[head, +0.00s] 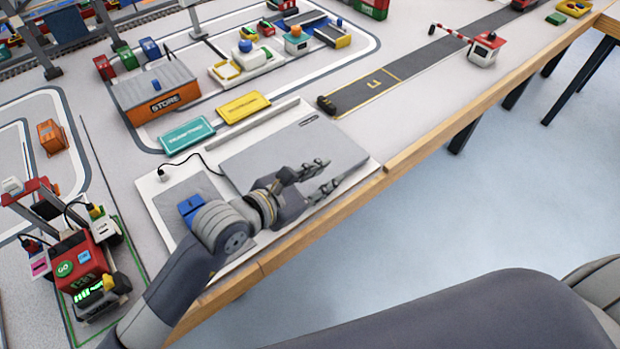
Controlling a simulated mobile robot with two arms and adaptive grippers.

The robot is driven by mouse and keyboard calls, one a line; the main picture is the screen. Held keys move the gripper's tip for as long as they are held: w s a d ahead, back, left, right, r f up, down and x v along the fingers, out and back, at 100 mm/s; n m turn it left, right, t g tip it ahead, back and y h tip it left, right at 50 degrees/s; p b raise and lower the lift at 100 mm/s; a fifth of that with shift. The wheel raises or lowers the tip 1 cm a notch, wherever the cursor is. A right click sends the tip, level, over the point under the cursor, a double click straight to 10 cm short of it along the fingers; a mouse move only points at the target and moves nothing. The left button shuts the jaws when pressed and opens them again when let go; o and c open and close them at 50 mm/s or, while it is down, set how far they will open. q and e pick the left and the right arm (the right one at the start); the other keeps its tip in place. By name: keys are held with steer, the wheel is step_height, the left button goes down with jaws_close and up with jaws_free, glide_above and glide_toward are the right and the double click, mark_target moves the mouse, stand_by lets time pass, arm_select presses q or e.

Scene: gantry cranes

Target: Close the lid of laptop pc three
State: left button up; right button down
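A flat grey laptop (262,157) lies on a white board (356,186) by the table's front edge. Its lid appears down flat, with a small dark label near the back edge; no screen or keyboard shows. My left gripper (331,177) is over the laptop's front right part, with its fingers apart and nothing between them. The gripper and wrist hide the laptop's front edge and front left corner. I cannot tell whether the fingers touch the lid. No number marking the laptop as three is readable. My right gripper is out of view.
A blue object (190,207) on a grey pad is left of the laptop, beside my forearm. Teal (187,135) and yellow (243,107) trays and an orange store (156,92) stand behind. A red machine (80,262) is at left. The wooden table edge (440,142) borders open floor.

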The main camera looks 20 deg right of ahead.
arm_select(q)
steer(key=shift+s+a+r, duration=0.1)
steer(key=shift+a+r, duration=0.05)
steer(key=shift+a, duration=0.3)
steer(key=v, duration=1.1)
steer(key=shift+s, duration=0.2)
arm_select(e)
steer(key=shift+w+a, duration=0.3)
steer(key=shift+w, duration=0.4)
